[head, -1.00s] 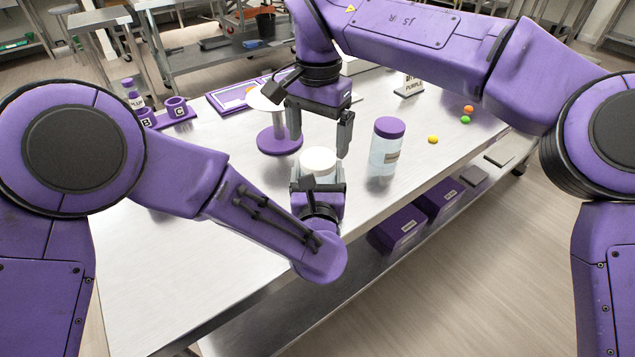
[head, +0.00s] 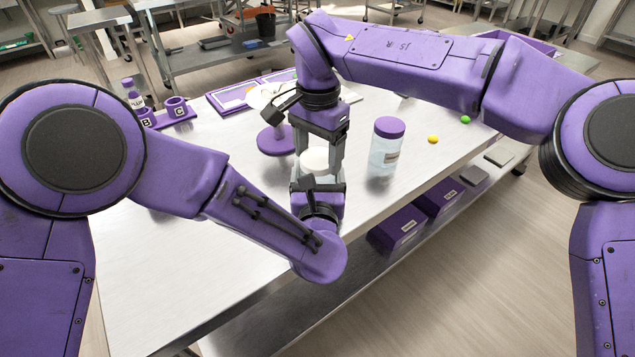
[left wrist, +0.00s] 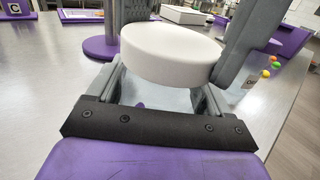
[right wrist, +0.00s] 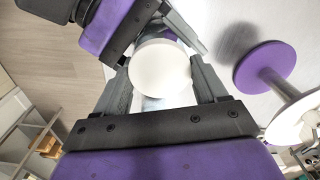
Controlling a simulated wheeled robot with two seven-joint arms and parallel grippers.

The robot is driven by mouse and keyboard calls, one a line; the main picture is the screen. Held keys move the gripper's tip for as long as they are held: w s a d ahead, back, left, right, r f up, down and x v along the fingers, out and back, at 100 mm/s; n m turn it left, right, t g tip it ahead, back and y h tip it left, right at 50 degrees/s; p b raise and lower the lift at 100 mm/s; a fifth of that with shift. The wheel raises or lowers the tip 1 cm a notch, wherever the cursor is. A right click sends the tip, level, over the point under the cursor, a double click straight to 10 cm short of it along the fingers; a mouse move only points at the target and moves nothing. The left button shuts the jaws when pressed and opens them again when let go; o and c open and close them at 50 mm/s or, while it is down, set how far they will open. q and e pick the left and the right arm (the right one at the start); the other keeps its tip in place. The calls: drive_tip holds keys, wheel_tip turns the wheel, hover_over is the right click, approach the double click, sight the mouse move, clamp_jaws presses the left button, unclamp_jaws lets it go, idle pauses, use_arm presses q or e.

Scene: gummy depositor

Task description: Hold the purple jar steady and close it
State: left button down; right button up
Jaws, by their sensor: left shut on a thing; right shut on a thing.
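A clear jar with a thick white lid (head: 315,160) stands upright at the near side of the metal table. Its clear body (left wrist: 152,94) shows in the left wrist view, with a small purple thing inside. My left gripper (head: 318,181) is shut around the jar body from the near side. My right gripper (head: 317,165) points down from above, its fingers on both sides of the white lid, shut on it. The lid also shows between its fingers in the right wrist view (right wrist: 160,68). Whether the lid sits fully down cannot be told.
A second clear jar with a purple lid (head: 389,127) stands to the right. A purple-based stand (head: 276,141) is close behind left. Yellow (head: 433,139) and green (head: 465,119) balls lie at right. Purple cups (head: 176,108) are far left. The table's left front is clear.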

drive_tip(key=m, duration=1.1)
drive_tip(key=shift+m, duration=0.3)
drive_tip(key=m, duration=0.9)
drive_tip(key=shift+f, duration=0.1)
drive_tip(key=m, duration=2.2)
drive_tip(key=o, duration=1.2)
drive_tip(key=shift+c, duration=0.2)
